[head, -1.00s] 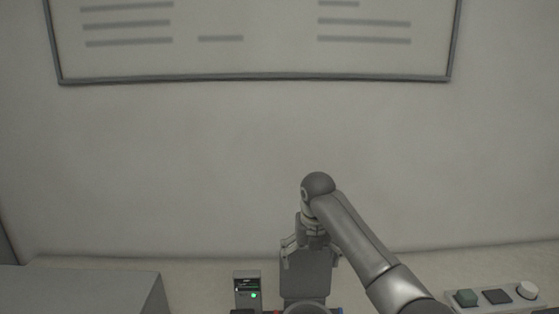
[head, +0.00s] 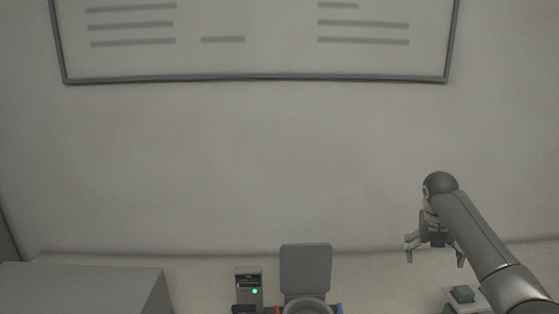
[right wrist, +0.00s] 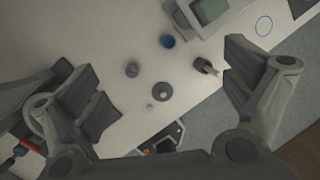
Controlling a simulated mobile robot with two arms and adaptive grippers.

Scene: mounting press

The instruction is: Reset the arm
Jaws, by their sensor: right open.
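My right gripper (head: 435,256) is open and empty in the head view, hanging in the air at the right above the back of the bench. Its two spread fingers also show in the right wrist view (right wrist: 165,95), with bench and small items between and below them. The mounting press (head: 306,272) stands at the bottom centre of the head view with its grey lid raised. My right gripper is well to the right of it and apart from it. My left gripper is not in view.
A control unit (head: 249,289) with a green light stands left of the press. A grey box (head: 85,290) fills the lower left.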

